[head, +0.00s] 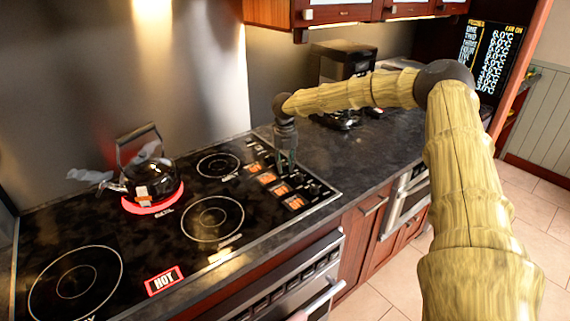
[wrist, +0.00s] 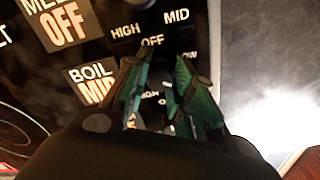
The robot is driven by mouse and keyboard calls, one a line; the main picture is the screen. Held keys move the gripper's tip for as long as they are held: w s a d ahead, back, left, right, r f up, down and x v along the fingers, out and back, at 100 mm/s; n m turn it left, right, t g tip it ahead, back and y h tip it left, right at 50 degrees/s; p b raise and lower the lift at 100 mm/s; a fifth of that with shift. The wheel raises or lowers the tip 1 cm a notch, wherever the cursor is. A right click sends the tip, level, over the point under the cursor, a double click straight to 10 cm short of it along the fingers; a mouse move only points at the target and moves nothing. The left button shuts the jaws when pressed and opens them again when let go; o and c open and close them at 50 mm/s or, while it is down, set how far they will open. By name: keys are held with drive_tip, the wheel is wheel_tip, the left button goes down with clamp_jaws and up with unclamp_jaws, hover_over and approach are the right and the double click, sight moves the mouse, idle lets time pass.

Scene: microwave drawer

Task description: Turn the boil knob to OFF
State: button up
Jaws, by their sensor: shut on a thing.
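My gripper (head: 286,162) reaches down onto the stove's control strip in the head view. In the wrist view its two green fingers (wrist: 161,72) are close together beside the display (wrist: 92,85) labelled BOIL, which seems to read MID, partly cut off by a finger. The fingers are shut on the boil knob, which is mostly hidden between and behind them. HIGH, MID, OFF and LOW marks are printed on the panel around the knobs.
Above it in the wrist view is a display (wrist: 65,28) reading OFF. In the head view a dark kettle (head: 150,180) stands on a glowing red burner at the left. A HOT sign (head: 164,281) is lit near the front. A coffee machine (head: 342,62) stands behind.

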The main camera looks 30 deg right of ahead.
drive_tip(key=n, duration=0.6)
drive_tip(key=shift+r, duration=0.1)
drive_tip(key=n, duration=0.4)
drive_tip(key=shift+d+p, duration=0.15)
drive_tip(key=shift+p, duration=0.2)
drive_tip(key=n, duration=0.3)
drive_tip(key=shift+d+n, duration=0.15)
drive_tip(key=shift+n, duration=0.15)
drive_tip(key=n, duration=0.4)
drive_tip(key=shift+d+n, duration=0.1)
drive_tip(key=shift+n, duration=0.2)
drive_tip(key=n, duration=0.4)
drive_tip(key=shift+w+r, duration=0.1)
drive_tip(key=shift+r, duration=0.05)
drive_tip(key=n, duration=0.3)
drive_tip(key=shift+n, duration=0.7)
drive_tip(key=shift+a+f, duration=0.2)
